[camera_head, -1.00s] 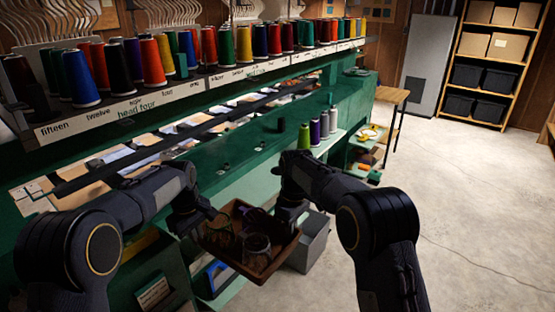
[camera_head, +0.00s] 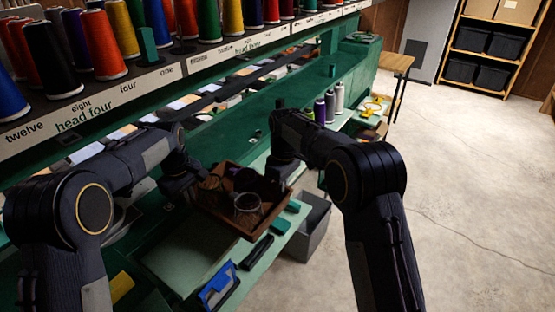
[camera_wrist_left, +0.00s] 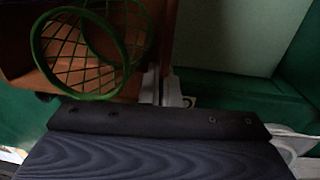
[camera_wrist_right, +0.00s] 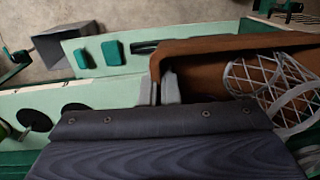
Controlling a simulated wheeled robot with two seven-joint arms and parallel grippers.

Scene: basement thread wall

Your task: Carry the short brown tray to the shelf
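The short brown tray (camera_head: 225,222) is between my two grippers in the head view, with round mesh holders inside. My left gripper (camera_head: 190,187) is at its left end. In the left wrist view, its fingers (camera_wrist_left: 160,88) straddle the tray wall beside a green mesh holder (camera_wrist_left: 85,50). My right gripper (camera_head: 284,176) is at the right end. In the right wrist view, its fingers (camera_wrist_right: 158,90) close on the tray's end wall (camera_wrist_right: 157,62), near a pale mesh holder (camera_wrist_right: 270,80). The tray is over a pale green shelf (camera_head: 185,262); I cannot tell whether it touches it.
A blue object (camera_head: 218,286), a dark bar (camera_head: 257,252) and small green blocks (camera_head: 280,222) lie on the pale shelf. A grey bin (camera_head: 306,228) stands on the floor. Thread cones line the rack behind. A wooden shelving unit (camera_head: 492,50) stands at the far right.

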